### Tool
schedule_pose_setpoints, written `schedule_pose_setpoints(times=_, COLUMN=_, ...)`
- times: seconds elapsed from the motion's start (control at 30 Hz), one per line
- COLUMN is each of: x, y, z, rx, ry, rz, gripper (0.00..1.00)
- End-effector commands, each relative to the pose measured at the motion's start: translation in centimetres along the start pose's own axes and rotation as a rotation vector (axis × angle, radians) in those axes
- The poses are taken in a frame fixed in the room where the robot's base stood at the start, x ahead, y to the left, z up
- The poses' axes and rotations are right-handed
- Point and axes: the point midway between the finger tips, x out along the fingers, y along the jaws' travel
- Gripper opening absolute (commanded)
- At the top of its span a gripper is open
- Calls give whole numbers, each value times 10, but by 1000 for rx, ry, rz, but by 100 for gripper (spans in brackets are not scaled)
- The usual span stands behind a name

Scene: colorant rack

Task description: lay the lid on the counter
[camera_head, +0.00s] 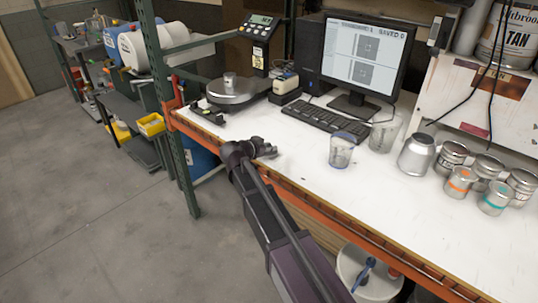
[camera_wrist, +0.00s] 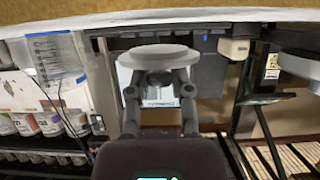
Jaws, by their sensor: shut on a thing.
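The lid (camera_wrist: 160,54) is a pale grey round disc with a smaller knob-like part beneath it in the wrist view. My gripper (camera_wrist: 160,80) is shut on that smaller part, one finger on each side. In the head view my gripper (camera_head: 264,148) is over the front edge of the white counter (camera_head: 300,165), left of the clear measuring cup. The lid is too small and dark to make out there. I cannot tell whether the lid touches the counter.
A scale (camera_head: 235,92) with a small metal cup (camera_head: 230,80) stands at the back left. A keyboard (camera_head: 325,118) lies behind my gripper. A clear measuring cup (camera_head: 341,150), a silver can (camera_head: 416,154) and several labelled cans stand right. The counter between gripper and keyboard is clear.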

Motion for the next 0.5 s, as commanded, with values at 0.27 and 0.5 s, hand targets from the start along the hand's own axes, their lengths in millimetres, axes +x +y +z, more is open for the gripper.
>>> schedule_pose_setpoints(times=0.27, x=7, y=0, z=18, rx=0, ry=0, rz=0, gripper=0)
schedule_pose_setpoints(times=0.5, x=7, y=0, z=18, rx=0, ry=0, rz=0, gripper=0)
